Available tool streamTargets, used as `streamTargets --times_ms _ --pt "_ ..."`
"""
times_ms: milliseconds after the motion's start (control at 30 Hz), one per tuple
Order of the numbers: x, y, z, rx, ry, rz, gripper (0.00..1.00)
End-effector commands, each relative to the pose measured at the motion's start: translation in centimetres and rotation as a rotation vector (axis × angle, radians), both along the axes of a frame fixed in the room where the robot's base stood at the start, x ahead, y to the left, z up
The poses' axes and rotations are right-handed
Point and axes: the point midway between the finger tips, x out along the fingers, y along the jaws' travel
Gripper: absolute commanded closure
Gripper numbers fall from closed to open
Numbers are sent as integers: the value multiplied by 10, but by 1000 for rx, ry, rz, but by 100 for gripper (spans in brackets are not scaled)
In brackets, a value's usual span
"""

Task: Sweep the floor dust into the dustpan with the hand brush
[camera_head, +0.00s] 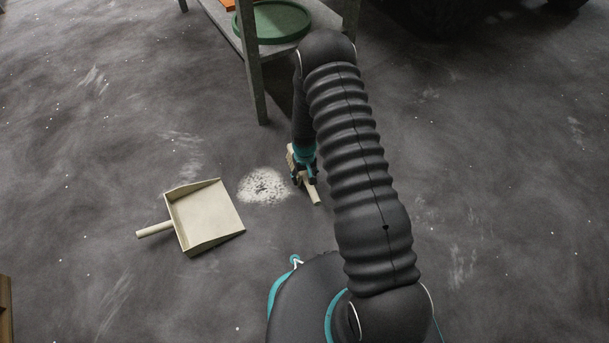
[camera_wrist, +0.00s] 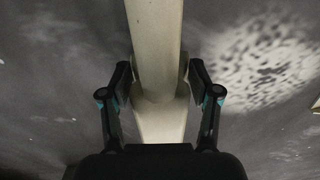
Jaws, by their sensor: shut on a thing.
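The cream dustpan (camera_head: 205,215) lies on the floor at the left in the head view, its handle pointing left and its open side toward the right. A pale dust patch (camera_head: 264,186) lies on the floor just right of the dustpan; it also shows at the upper right in the wrist view (camera_wrist: 262,62). My gripper (camera_head: 304,176) is right of the dust and is shut on the cream hand brush (camera_head: 315,194), which also runs between the fingers in the wrist view (camera_wrist: 155,50). The bristles are hard to make out, and I cannot tell whether they touch the floor.
A grey shelf or bench (camera_head: 252,75) with legs on the floor stands behind my gripper, carrying a green round tray (camera_head: 272,22). A wooden edge (camera_head: 5,310) shows at the lower left. Dark floor around the dustpan is open, with small pale specks.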

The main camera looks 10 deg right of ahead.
Motion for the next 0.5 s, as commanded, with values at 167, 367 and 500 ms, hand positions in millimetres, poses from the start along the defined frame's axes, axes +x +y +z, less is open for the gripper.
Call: streamTargets --times_ms 167,367,500 --pt "0 0 -4 0 -1 0 66" --pt "1 0 -9 0 -2 0 66" --pt "1 0 -13 0 -2 0 66"
